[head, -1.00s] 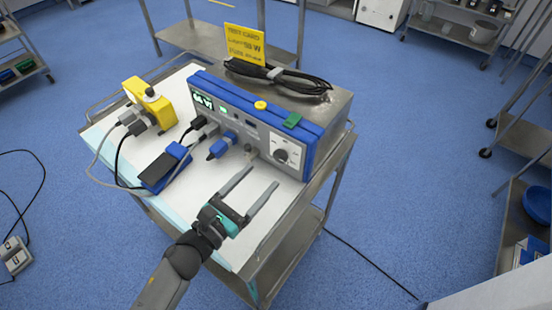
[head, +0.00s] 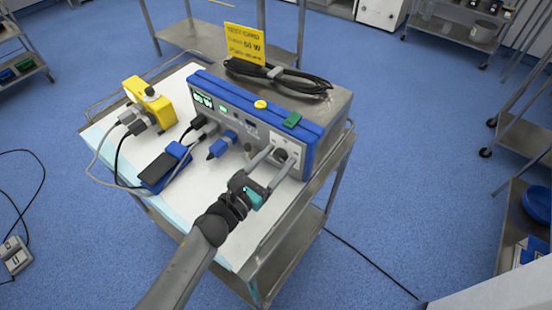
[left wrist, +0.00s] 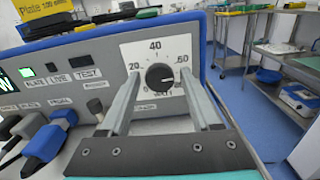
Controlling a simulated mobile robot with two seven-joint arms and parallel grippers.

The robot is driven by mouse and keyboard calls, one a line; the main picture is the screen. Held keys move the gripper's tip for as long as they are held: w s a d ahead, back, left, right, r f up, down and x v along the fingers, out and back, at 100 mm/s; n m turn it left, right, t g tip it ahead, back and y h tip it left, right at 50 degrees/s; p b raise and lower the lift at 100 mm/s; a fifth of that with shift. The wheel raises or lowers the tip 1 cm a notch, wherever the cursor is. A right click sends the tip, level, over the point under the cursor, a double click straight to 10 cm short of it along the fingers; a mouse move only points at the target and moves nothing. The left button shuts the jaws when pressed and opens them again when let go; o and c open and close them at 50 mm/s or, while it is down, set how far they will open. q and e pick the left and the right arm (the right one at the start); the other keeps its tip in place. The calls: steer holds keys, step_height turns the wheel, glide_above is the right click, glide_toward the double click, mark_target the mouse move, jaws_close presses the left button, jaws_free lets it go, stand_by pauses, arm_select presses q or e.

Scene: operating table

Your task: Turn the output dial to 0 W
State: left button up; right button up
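The output dial (left wrist: 160,77) is a round black knob on a white scale plate, with 20, 40 and 60 marked around it. A pale mark on the knob points to the right, below the 60. The dial (head: 281,155) is at the right end of the blue and grey unit's (head: 232,125) front panel. My left gripper (head: 276,160) is open, its two fingers reaching to either side of the dial. In the left wrist view the fingers show left and right of the knob with gaps, apparently not touching it. My right gripper is not in view.
The unit stands on a metal cart (head: 190,237). A blue pedal (head: 165,167) and a yellow box (head: 150,101) with plugs are on the cart's left. A green display (head: 204,100) is on the panel. A yellow card (head: 244,43) and a coiled black cable (head: 280,77) are on top.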

arm_select(q)
jaws_close()
